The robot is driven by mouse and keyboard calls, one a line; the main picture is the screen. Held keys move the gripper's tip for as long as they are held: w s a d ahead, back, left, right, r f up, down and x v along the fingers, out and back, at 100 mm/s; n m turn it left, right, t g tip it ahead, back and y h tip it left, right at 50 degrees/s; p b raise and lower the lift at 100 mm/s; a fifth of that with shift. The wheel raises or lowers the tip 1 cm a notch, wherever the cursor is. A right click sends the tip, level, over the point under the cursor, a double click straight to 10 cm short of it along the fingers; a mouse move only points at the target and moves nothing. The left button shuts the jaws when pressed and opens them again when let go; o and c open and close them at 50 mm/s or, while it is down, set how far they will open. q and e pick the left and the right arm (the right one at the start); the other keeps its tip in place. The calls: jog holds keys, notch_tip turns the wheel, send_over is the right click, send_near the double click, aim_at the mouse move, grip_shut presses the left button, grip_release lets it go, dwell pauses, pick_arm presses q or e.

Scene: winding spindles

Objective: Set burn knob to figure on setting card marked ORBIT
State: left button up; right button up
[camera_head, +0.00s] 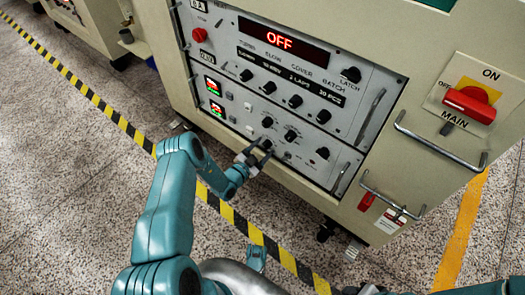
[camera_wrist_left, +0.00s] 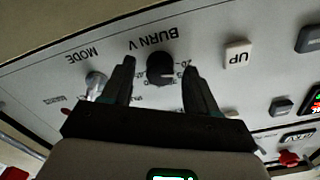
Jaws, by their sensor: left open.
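The black burn knob (camera_wrist_left: 160,68) sits beside the label BURN V in the left wrist view, which is upside down. Small figures ring it; a pale line shows on its face, but I cannot read its setting. My left gripper (camera_wrist_left: 158,76) is open, with one finger on each side of the knob; I cannot tell whether they touch it. In the head view my left gripper (camera_head: 252,157) is at the lower part of the panel. I cannot make out a card marked ORBIT. Dark parts at the bottom edge may be my right gripper (camera_head: 366,289), mostly cut off.
The panel display (camera_head: 281,39) reads OFF. Several other black knobs and switches surround the spot. The UP button (camera_wrist_left: 237,55) and the MODE switch (camera_wrist_left: 95,84) flank the knob. A red MAIN switch (camera_head: 470,103) and metal handles are at the right.

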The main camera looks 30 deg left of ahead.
pick_arm(q)
jog(key=shift+w, duration=0.15)
jog(key=c, duration=1)
jog(key=shift+c, duration=0.2)
jog(key=shift+m, duration=12)
